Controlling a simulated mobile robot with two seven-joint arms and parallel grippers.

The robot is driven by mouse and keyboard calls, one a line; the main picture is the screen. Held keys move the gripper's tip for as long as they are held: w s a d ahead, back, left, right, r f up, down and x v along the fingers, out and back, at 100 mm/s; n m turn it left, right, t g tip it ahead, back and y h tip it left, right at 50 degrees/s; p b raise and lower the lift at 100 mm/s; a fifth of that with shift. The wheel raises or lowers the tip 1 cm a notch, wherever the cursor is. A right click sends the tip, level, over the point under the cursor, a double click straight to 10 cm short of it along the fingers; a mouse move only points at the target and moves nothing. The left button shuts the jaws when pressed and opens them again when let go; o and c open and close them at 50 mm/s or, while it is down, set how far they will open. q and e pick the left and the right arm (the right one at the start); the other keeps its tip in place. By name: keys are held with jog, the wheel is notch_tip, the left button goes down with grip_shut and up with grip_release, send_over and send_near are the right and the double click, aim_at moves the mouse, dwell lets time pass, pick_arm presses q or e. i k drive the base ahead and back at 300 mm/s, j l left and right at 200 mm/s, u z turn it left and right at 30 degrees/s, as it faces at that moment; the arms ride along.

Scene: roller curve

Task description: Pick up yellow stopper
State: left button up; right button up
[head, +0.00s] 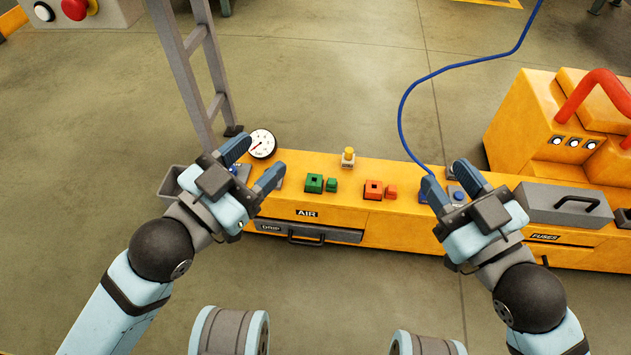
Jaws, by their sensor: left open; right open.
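The yellow stopper (348,156) stands upright on the top of the yellow machine bench (330,222), near its back edge and about midway between my two grippers. It has a small knob-like top and a paler lower part. My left gripper (254,166) is open and empty, to the left of the stopper, over the left end of the bench. My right gripper (451,185) is open and empty, to the right of the stopper, over the bench near a blue part (432,195). Neither gripper touches the stopper.
Green blocks (314,183) and orange blocks (373,189) sit in front of the stopper. A round white gauge (262,143) is behind my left gripper. A blue cable (400,110) rises near my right gripper.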

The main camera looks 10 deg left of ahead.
aim_at(349, 151)
jog(key=i+j, duration=0.4)
jog(key=j, duration=0.2)
jog(key=i+j+u, duration=0.1)
jog(key=i+j, duration=0.3)
jog(key=j, duration=0.15)
